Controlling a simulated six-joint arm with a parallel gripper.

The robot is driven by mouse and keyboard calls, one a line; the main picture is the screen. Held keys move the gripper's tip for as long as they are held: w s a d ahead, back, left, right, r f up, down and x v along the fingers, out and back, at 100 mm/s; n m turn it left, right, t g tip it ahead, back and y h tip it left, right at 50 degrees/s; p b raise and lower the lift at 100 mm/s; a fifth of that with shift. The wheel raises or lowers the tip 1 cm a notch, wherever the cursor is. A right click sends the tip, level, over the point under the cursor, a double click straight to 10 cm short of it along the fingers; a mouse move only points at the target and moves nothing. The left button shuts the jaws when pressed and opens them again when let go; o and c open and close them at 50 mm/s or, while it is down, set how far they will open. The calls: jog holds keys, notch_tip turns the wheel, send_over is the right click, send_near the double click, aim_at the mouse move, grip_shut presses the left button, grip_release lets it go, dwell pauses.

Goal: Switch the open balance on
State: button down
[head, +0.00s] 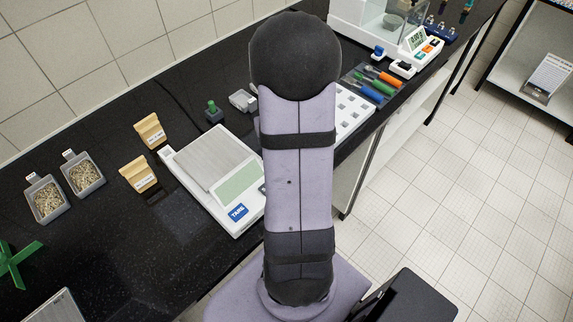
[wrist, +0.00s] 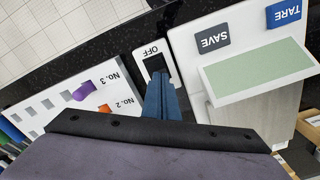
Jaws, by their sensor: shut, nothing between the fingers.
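The open balance (head: 201,145) is a white unit with a metal pan, a blank green display and a blue TARE button, left of my arm in the head view. In the wrist view its display (wrist: 258,70) also looks blank, beside the grey SAVE button (wrist: 212,38) and blue TARE button (wrist: 285,13). A white switch plate (wrist: 149,50) marked OFF, with a dark rocker, is beside the balance. My gripper (wrist: 159,80) is shut and empty, its blue fingers at the rocker's near end; I cannot tell whether they touch. My arm hides it in the head view.
A white slotted rack (wrist: 60,105) marked No. 2 and No. 3 is beside the switch; it also shows in the head view (head: 352,103). Coloured-handled tools (head: 378,82) and a glass-cased balance (head: 345,18) are farther back. Paper bags (head: 139,172) and sample trays (head: 46,198) are left.

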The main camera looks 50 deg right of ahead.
notch_tip(320, 180, up, 7)
jog(key=p, duration=0.6)
jog(key=shift+p, duration=0.3)
dwell(0.6)
jog(key=shift+m+g+y, duration=0.5)
jog(key=shift+m, duration=0.4)
jog(key=s+a, duration=0.1)
jog(key=s+a+f, duration=0.1)
jog(key=s+a, duration=0.1)
jog(key=s+a+f, duration=0.1)
jog(key=s, duration=0.1)
jog(key=shift+a+f, duration=0.1)
jog(key=shift+a, duration=0.15)
jog(key=a+r+n+t+h+b, duration=0.1)
jog(key=a+n, duration=0.6)
jog(key=a, duration=1.2)
jog(key=shift+w+r+n+b, duration=0.4)
jog(key=shift+r+b, duration=0.05)
jog(key=shift+r, duration=0.5)
